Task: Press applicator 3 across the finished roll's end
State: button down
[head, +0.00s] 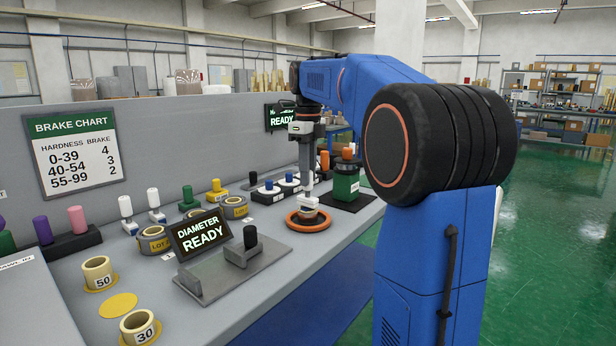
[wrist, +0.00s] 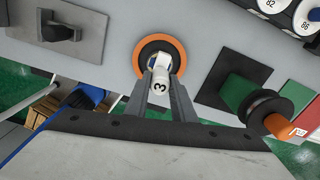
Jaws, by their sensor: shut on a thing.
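Applicator 3 (wrist: 160,82) is a white cylinder marked 3 in the wrist view. My gripper (wrist: 160,98) is shut on it, one grey finger on each side. It points down at an orange-rimmed round pad (wrist: 143,47) with a dark centre. In the head view my gripper (head: 308,194) is over the same orange ring (head: 292,222), with a small white part at its centre. Whether the applicator touches anything there I cannot tell. I cannot pick out the finished roll for certain; my gripper and the applicator hide the ring's middle.
A green block with a black disc and orange knob (head: 347,183) stands just right of the ring. The grey plate with a black-topped post (head: 242,250) and the DIAMETER READY sign (head: 201,233) are to its left. Numbered discs (head: 289,185) sit behind it.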

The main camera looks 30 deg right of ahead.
jog(key=shift+r, duration=3.55)
